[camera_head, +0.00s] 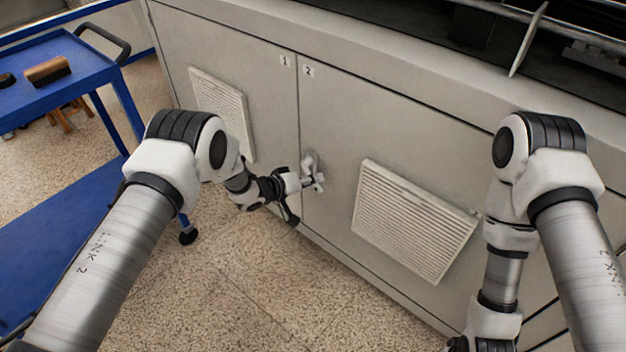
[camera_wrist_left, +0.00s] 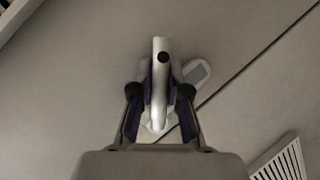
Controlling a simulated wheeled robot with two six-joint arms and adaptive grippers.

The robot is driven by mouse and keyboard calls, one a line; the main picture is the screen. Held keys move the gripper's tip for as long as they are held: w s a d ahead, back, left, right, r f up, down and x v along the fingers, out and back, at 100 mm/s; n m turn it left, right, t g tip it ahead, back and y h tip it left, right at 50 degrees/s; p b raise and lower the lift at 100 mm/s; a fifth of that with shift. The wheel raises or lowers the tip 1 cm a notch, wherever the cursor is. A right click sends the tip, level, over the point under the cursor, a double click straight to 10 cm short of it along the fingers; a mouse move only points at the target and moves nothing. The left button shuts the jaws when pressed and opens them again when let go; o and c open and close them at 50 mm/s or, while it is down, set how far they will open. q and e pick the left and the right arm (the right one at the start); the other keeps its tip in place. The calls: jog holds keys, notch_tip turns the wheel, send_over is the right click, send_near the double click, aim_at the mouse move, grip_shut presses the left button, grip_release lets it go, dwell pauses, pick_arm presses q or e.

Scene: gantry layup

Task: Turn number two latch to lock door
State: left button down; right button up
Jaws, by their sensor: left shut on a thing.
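The number two latch (camera_head: 309,160) is a light grey handle on a small plate, on door 2 (camera_head: 335,115) beside the seam with door 1 (camera_head: 225,55). My left gripper (camera_head: 308,182) is at the latch and shut on its handle. In the left wrist view the latch handle (camera_wrist_left: 160,85) stands upright in the picture between the two fingers of my left gripper (camera_wrist_left: 160,95). Part of the latch plate (camera_wrist_left: 198,73) shows to its right. The fingers hide the lower part of the latch. My right arm hangs at the right; its fingers are out of view.
Louvred vents (camera_head: 415,220) stand out from both doors. The speckled floor (camera_head: 240,290) below the doors is clear. The cabinet's top ledge (camera_head: 400,60) runs above.

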pick_arm(q)
jog(key=c, duration=1.1)
grip_release()
jog(key=shift+c, duration=0.2)
jog(key=v, duration=1.2)
jog(key=shift+c, duration=0.3)
